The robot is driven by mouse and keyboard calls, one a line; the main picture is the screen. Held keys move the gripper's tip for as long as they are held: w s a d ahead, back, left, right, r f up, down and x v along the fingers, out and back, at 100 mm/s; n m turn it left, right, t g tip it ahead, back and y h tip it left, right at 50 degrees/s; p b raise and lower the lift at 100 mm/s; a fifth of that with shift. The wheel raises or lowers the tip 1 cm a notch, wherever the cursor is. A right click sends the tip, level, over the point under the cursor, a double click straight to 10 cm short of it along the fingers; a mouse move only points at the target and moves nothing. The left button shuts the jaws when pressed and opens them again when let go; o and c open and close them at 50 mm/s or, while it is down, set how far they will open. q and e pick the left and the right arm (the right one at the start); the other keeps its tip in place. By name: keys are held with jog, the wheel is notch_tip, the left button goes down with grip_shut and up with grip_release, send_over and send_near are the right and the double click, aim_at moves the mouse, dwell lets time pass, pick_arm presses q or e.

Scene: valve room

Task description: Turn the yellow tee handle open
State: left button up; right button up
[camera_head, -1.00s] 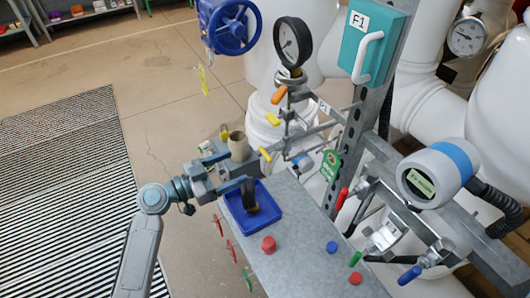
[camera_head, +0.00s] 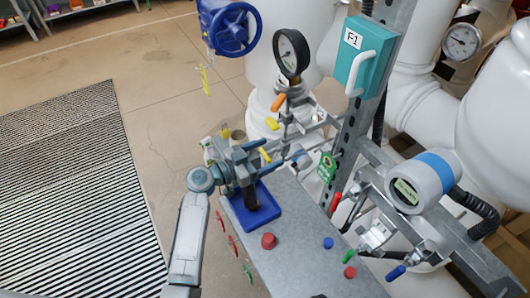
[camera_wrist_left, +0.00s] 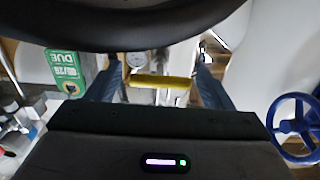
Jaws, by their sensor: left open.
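The yellow tee handle (camera_head: 264,155) sits on the pipework just past the far edge of the grey bench, and only a small part shows beside my gripper in the head view. In the left wrist view the yellow bar (camera_wrist_left: 160,81) lies crosswise between my two blue-grey fingers. My left gripper (camera_head: 268,155) is open, with a finger on either side of the bar. A gap shows at the right finger; contact at the left is unclear. My right gripper is not in view.
A blue tray (camera_head: 240,218) stands on the grey bench (camera_head: 300,240), below my left wrist. A red knob (camera_head: 268,241) is nearby. A pressure gauge (camera_head: 289,52), another yellow handle (camera_head: 271,124) and a green tag (camera_head: 327,166) are close to the pipework.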

pick_arm(q)
jog(key=shift+c, duration=0.2)
jog(key=c, duration=0.9)
jog(key=shift+c, duration=0.2)
